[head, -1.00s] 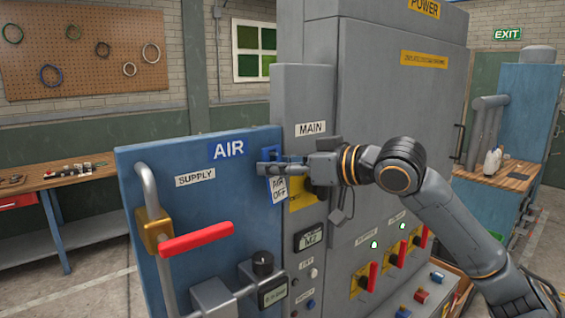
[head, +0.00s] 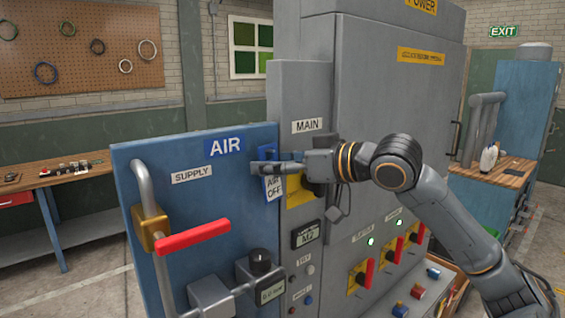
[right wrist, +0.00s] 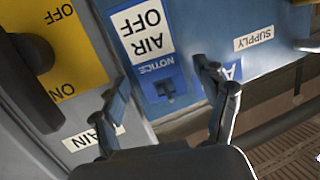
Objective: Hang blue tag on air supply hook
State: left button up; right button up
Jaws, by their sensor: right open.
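The blue tag (head: 273,187) has a white "AIR OFF" label and hangs at the right edge of the blue AIR panel (head: 215,215). In the right wrist view the tag (right wrist: 143,38) appears upside down, with a small dark hook-like piece (right wrist: 166,89) at its top hole. My right gripper (head: 263,167) is at the tag's upper end. Its fingers (right wrist: 165,95) are spread, one on each side of the tag's top, with gaps visible between them and the tag. My left gripper is not in view.
A red-handled valve (head: 194,238) and a pipe stand out from the panel at left. The grey MAIN cabinet (head: 300,95) stands close beside it, with a yellow switch plate (right wrist: 65,60) near my fingers. A workbench (head: 60,175) stands at far left.

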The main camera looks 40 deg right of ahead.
jog(key=v, duration=1.2)
